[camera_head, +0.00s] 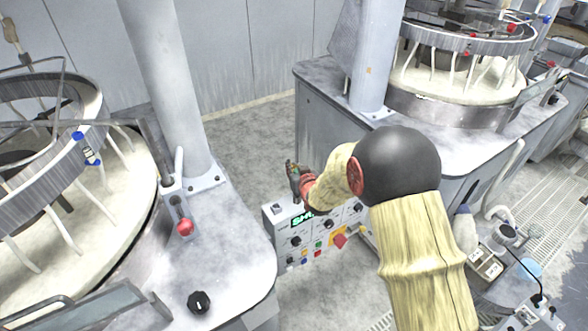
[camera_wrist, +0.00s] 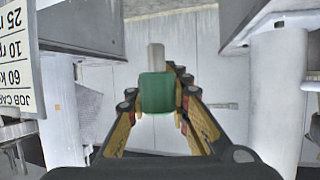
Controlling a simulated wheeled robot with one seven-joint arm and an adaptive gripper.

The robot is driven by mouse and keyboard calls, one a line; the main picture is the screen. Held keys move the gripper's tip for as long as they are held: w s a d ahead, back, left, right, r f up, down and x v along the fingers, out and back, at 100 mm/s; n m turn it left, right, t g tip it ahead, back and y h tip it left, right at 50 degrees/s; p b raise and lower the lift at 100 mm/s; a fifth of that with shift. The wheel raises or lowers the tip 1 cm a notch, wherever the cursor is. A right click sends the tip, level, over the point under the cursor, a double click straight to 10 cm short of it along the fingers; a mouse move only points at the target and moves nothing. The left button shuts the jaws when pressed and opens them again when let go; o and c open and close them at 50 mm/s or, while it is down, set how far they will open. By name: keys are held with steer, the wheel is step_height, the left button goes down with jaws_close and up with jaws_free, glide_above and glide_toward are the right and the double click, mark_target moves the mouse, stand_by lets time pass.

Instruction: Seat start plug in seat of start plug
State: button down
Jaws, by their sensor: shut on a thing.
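My gripper (camera_wrist: 157,100) is shut on a green block with a pale grey cylindrical pin (camera_wrist: 156,58) standing out from its far end; I take this to be the start plug (camera_wrist: 157,93). In the head view my gripper (camera_head: 292,172) is small and dark, held in the air above a grey control box (camera_head: 312,258). The plug cannot be made out clearly in that view. The box front has black knobs, coloured buttons, a red switch on yellow and a green-lit display (camera_head: 303,219). A small dark mark (camera_head: 277,208) lies on its top. I cannot tell which part is the seat.
A polishing machine (camera_head: 225,255) with a red-knobbed lever (camera_head: 185,226) stands left; another (camera_head: 440,125) stands back right. A grey column (camera_head: 165,80) rises left of my gripper. A cluttered bench (camera_head: 500,265) is at lower right. The wrist view shows a job card (camera_wrist: 18,60).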

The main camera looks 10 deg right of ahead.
steer(key=shift+f+b, duration=2.25)
steer(key=shift+f, duration=0.55)
steer(key=shift+b, duration=0.95)
steer(key=shift+f+b, duration=1.7)
steer(key=shift+f, duration=0.1)
steer(key=c, duration=1.6)
jaws_free()
steer(key=shift+o, duration=0.3)
steer(key=shift+s, duration=0.1)
steer(key=v, duration=1.2)
steer(key=shift+a+r, duration=0.1)
